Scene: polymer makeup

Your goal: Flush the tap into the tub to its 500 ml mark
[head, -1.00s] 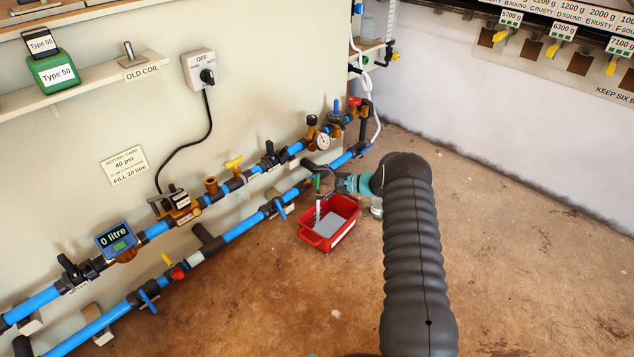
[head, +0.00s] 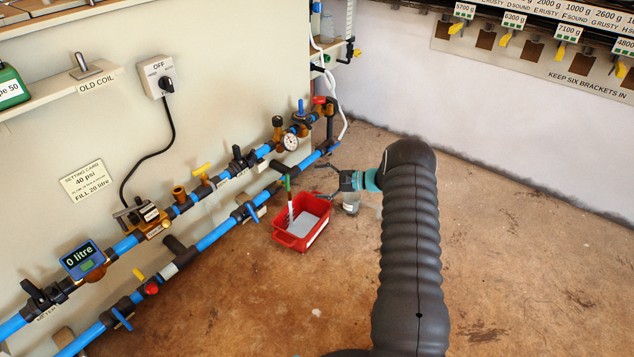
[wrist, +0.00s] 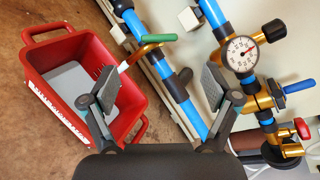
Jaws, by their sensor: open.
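The red tub (head: 290,241) stands on the floor below the lower blue pipe, with a flat pale grey surface inside. I cannot tell if that is water or its bottom. The tap's green handle (head: 287,183) is above the tub, and a thin white strip, spout or stream, runs down from it. In the wrist view the green handle (wrist: 157,38) points out from the pipe. The tub (wrist: 60,50) there shows a white scale strip along its side, unreadable. My gripper (head: 322,180) is open and empty, right of the handle and apart from it; its fingers also show in the wrist view (wrist: 160,88).
Two blue pipes run along the wall with valves and a pressure gauge (head: 291,142). A meter (head: 81,259) reads 0 litre. The brown floor to the right is clear.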

